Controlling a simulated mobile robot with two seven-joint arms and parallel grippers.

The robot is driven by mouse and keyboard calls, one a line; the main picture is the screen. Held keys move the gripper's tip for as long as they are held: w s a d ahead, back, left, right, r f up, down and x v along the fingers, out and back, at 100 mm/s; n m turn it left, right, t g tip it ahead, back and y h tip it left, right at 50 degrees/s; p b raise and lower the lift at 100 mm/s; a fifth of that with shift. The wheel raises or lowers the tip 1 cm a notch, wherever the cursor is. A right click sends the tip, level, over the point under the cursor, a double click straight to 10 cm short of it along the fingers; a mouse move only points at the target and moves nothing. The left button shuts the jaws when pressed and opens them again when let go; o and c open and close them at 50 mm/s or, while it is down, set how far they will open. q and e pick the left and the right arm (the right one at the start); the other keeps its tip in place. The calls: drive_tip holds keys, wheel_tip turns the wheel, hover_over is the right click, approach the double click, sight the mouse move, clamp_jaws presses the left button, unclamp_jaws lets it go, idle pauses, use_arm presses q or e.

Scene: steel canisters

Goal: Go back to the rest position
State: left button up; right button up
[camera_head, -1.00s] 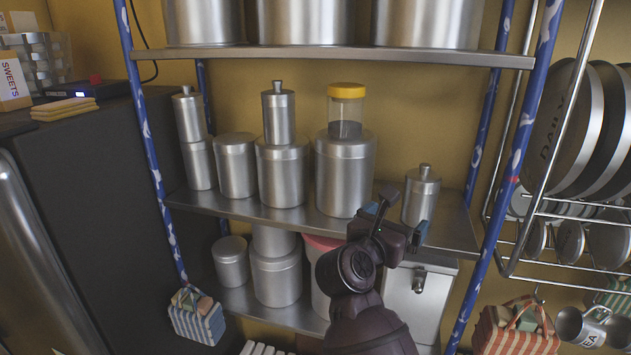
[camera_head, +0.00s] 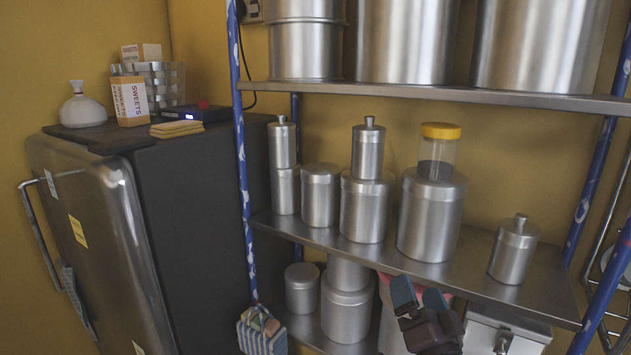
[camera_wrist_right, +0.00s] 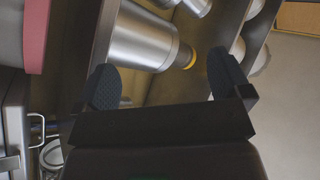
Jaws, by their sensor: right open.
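My right gripper (camera_head: 420,297) is open and empty in front of the lower part of the steel rack in the head view, below the middle shelf's front edge. Its two dark finger pads are apart with nothing between them in the right wrist view (camera_wrist_right: 165,87). A small steel canister with a knob lid (camera_head: 513,250) stands upright alone at the right of the middle shelf (camera_head: 470,268), apart from the gripper. My left gripper is not in either view.
Several steel canisters stand on the middle shelf, including a large one (camera_head: 430,220) under a yellow-lidded jar (camera_head: 437,152). More canisters (camera_head: 347,305) and a white box (camera_head: 500,335) are on the lower shelf. A fridge (camera_head: 95,230) stands left. Blue posts (camera_head: 243,150) edge the rack.

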drive_tip(key=s+d+f+n+g+h, duration=0.1)
drive_tip(key=s+d+f+n+g, duration=0.2)
drive_tip(key=f, duration=0.7)
drive_tip(key=s+d+f+n+g, duration=0.2)
drive_tip(key=s+f+n+g, duration=0.25)
drive_tip(key=f, duration=0.55)
drive_tip(key=s+d+f+g+h, duration=0.1)
drive_tip(key=s+d+f, duration=0.1)
drive_tip(key=s+f, duration=0.3)
drive_tip(key=s+d+f+g+h, duration=0.1)
drive_tip(key=s+f, duration=0.4)
drive_tip(key=s, duration=0.5)
drive_tip(key=shift+s+d+f+g, duration=0.2)
drive_tip(key=shift+d+f+g, duration=0.15)
drive_tip(key=shift+d+g, duration=0.45)
drive_tip(key=shift+d, duration=0.1)
